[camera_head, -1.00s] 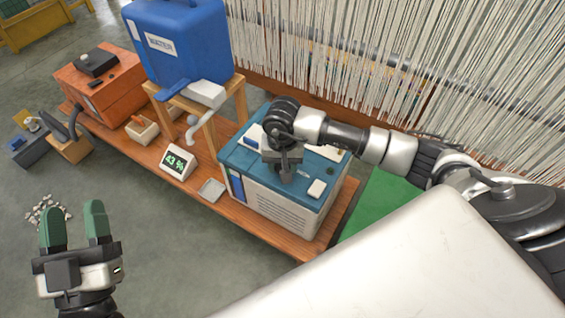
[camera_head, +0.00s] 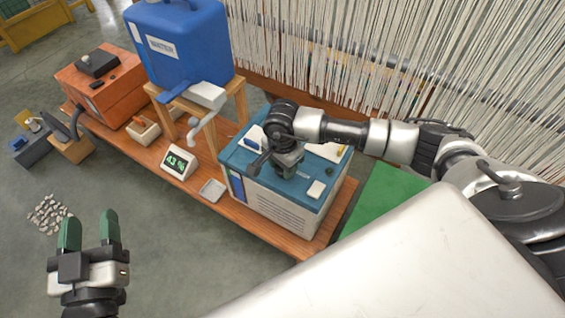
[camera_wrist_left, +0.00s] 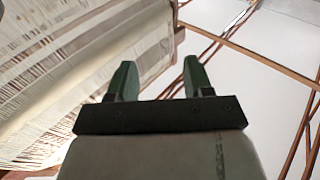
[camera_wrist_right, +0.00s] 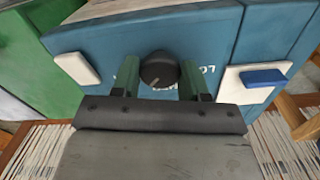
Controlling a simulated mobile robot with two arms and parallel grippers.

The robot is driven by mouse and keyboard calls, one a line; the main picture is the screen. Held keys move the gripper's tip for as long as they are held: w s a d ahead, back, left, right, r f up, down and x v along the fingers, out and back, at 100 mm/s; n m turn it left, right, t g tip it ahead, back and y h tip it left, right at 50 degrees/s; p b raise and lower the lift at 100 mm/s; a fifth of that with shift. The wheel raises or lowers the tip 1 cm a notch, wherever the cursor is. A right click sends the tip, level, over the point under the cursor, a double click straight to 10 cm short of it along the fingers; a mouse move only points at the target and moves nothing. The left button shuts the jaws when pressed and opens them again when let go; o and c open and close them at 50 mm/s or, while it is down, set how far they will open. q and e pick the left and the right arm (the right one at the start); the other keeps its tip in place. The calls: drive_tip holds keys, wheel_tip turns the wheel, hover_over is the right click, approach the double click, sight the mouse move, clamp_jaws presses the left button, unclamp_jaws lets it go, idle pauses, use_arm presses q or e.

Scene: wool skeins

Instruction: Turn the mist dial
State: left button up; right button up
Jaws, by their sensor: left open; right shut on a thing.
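The mist dial is a round black knob with a pale pointer line (camera_wrist_right: 159,68), on the blue top of the humidifier box (camera_head: 236,160). In the right wrist view it sits between the green fingers of my right gripper (camera_wrist_right: 157,80), which is shut on it. In the head view my right gripper (camera_head: 287,171) is over the middle of the box top and hides the dial. Pale letters beside the dial are partly covered. My left gripper (camera_head: 89,232) is open and empty, away from the box, fingers upward.
On the low wooden bench stand a white display reading 43 % (camera_head: 179,162), a small grey tray (camera_head: 212,190), a blue water tank (camera_head: 185,45) on a wooden stand and an orange case (camera_head: 110,92). Hanging yarn strands (camera_head: 340,55) fill the back. White pebbles (camera_head: 48,213) lie on the floor.

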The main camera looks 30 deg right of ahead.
use_arm(q)
drive_tip(key=shift+a+f+g+y+p, duration=0.15)
drive_tip(key=shift+f+g+y+p, duration=0.05)
drive_tip(key=shift+f+g, duration=0.4)
drive_tip(key=shift+a+f+g+y+p, duration=0.1)
drive_tip(key=shift+f+g+y+p, duration=0.1)
drive_tip(key=shift+f+g, duration=0.4)
use_arm(e)
drive_tip(key=shift+m, duration=1.7)
use_arm(q)
drive_tip(key=shift+f, duration=0.1)
use_arm(e)
drive_tip(key=o, duration=0.9)
drive_tip(key=shift+r, duration=0.1)
